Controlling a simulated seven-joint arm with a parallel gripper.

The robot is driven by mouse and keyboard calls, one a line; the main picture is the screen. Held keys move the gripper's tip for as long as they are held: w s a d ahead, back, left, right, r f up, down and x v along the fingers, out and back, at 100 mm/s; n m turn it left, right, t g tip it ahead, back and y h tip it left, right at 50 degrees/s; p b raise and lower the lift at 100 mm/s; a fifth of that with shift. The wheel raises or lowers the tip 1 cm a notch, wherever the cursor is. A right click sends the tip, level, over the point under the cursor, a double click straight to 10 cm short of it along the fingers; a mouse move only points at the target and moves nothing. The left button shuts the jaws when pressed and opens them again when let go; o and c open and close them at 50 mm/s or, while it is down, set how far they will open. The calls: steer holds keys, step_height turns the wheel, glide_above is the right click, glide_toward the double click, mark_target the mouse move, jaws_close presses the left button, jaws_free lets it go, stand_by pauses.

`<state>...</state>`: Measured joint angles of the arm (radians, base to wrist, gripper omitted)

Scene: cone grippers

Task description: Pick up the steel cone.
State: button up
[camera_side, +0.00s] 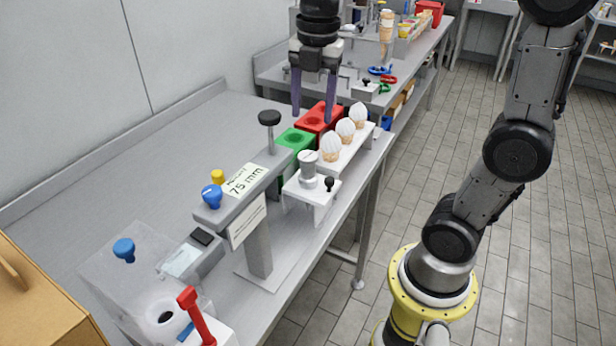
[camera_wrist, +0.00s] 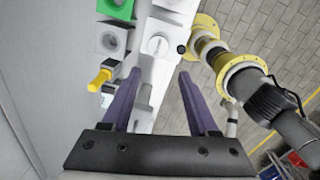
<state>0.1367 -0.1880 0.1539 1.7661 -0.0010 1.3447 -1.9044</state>
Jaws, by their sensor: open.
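What looks like the steel cone (camera_side: 308,164) is a small grey metal piece standing upright on a white stand (camera_side: 322,198), at the near end of the row of cones. In the wrist view a pale round top (camera_wrist: 157,45), probably the same piece, lies beyond my fingertips. My gripper (camera_side: 313,119) points down with its two purple fingers apart and nothing between them. In the side view it appears over the red block, behind the grey piece. The wrist view also shows my gripper (camera_wrist: 159,76) spread wide.
A white rack with several pale-topped cones (camera_side: 346,129) stands beside the red block (camera_side: 318,119) and green block (camera_side: 295,140). A grey post with a 75 mm sign (camera_side: 243,180) and a black knob (camera_side: 269,118) stand nearby.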

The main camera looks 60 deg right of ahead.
mark_target(308, 170)
steer(key=shift+g, duration=0.4)
steer(key=f, duration=0.3)
steer(key=w+d+f, duration=0.1)
steer(key=f, duration=0.6)
steer(key=shift+w+d+f, duration=0.15)
steer(key=shift+w, duration=0.15)
steer(key=shift+s+f, duration=0.1)
steer(key=shift+f, duration=2.75)
steer(key=shift+r, duration=0.1)
jaws_close()
